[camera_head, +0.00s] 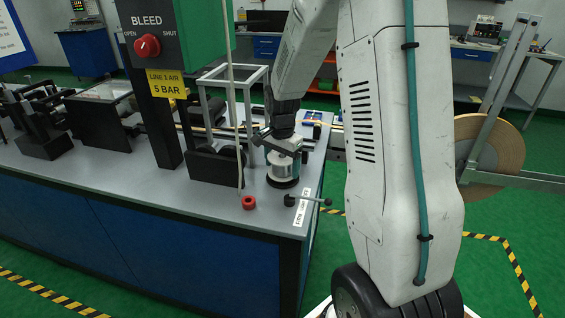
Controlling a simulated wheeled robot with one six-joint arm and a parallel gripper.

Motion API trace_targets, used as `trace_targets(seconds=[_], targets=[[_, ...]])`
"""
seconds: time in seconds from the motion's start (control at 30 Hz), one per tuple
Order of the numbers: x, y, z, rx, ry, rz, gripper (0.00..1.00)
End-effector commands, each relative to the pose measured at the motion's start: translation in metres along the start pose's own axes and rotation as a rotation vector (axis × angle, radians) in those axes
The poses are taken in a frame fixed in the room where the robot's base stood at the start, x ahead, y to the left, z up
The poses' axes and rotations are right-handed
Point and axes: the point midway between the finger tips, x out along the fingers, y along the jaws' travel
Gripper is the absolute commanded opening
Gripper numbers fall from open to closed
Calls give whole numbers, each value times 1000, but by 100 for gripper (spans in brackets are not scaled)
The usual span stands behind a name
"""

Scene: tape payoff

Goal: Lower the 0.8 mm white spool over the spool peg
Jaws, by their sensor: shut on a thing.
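The white spool (283,166) is at the right end of the grey bench, upright, just below my gripper (283,151). My gripper points down and is shut on the spool's upper part. A round black base (282,183) lies directly under the spool. From this view I cannot tell whether the spool touches the base or hangs slightly above it. The spool peg is not visible; the spool and gripper hide whatever stands there.
A black block (216,166) and a thin upright pole (237,130) stand left of the spool. A large tape reel (502,145) is at right.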

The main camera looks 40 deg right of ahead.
Motion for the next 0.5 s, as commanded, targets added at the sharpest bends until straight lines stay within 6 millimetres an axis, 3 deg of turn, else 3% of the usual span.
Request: trace_targets(seconds=[0.2, 0.23, 0.3, 0.5], targets=[[8, 4, 3, 0, -10, 14, 46], [8, 4, 3, 0, -10, 14, 86], [9, 5, 3, 0, -10, 15, 100], [9, 5, 3, 0, -11, 16, 100]])
